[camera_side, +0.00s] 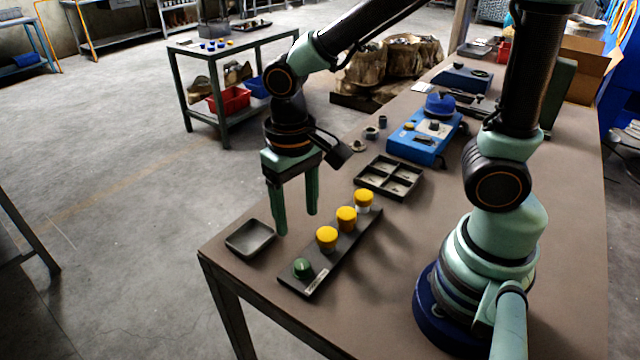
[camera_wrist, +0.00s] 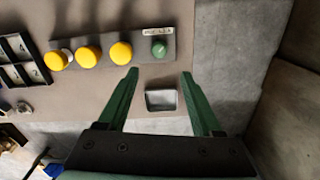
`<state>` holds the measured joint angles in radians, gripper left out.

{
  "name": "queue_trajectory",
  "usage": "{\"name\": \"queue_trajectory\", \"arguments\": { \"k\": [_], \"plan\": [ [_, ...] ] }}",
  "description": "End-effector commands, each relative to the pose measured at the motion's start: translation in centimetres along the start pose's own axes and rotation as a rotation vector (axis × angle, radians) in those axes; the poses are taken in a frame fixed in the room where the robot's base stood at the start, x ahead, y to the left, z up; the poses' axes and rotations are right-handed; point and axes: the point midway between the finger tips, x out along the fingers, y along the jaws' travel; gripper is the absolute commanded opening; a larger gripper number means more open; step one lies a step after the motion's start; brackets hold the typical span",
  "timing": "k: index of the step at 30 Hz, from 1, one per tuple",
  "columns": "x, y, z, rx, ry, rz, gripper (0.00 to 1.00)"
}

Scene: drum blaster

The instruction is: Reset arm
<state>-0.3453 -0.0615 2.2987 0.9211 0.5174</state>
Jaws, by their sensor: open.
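My gripper (camera_side: 296,222) is open and empty, its two green fingers pointing down above the table near its far left edge. In the wrist view my gripper (camera_wrist: 160,75) shows both fingers spread apart. Below it a small grey tray (camera_side: 250,238) sits on the table; in the wrist view the tray (camera_wrist: 161,100) lies between the fingers and looks empty. Beside it is a dark strip (camera_side: 318,283) holding a row of three yellow-capped pieces (camera_side: 346,219) and one green knob (camera_side: 303,268). The strip also shows in the wrist view (camera_wrist: 143,50).
A dark divided tray (camera_side: 389,177) lies behind the strip. A blue device (camera_side: 425,137) stands farther back, with small dark parts (camera_side: 371,133) beside it. The brown tabletop (camera_side: 390,270) is clear between the strip and my base. The table's left edge is close to the small tray.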

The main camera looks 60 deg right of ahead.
Motion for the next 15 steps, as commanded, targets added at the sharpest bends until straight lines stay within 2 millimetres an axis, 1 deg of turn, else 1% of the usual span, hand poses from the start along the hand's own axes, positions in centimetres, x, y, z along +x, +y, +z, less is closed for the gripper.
{"name": "queue_trajectory", "arguments": {
  "k": [5, 8, 11, 15],
  "plan": [
    [-0.2, 0.1, -0.1, -0.001, 0.008, -0.004, 0.67],
    [-1.2, 0.8, -0.5, -0.010, 0.043, -0.023, 0.67],
    [-3.0, 2.1, -1.3, -0.030, 0.112, -0.051, 0.67],
    [-6.0, 4.7, -2.1, -0.072, 0.245, -0.081, 0.67]
  ]
}}
